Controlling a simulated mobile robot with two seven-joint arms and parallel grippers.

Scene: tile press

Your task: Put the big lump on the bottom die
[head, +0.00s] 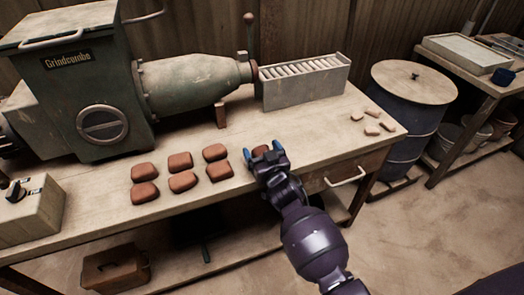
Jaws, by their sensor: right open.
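Several big reddish-brown lumps (180,161) lie in two rows on the wooden bench, in front of the green machine. One more lump (260,150) lies at the right end of the rows, partly hidden by my right gripper. My right gripper (262,151) is open, with its blue-tipped fingers on either side of that lump. I cannot tell if the fingers touch it. Several smaller, paler lumps (371,130) lie near the bench's right end. I see no bottom die in this view. My left gripper is not in view.
The green machine (100,90) with its barrel stands at the back of the bench (310,135), before a slatted grey tray (305,90). A switch box (30,212) sits at the left. A lidded blue drum (412,85) and a side table stand right. Bench between lumps and small pieces is clear.

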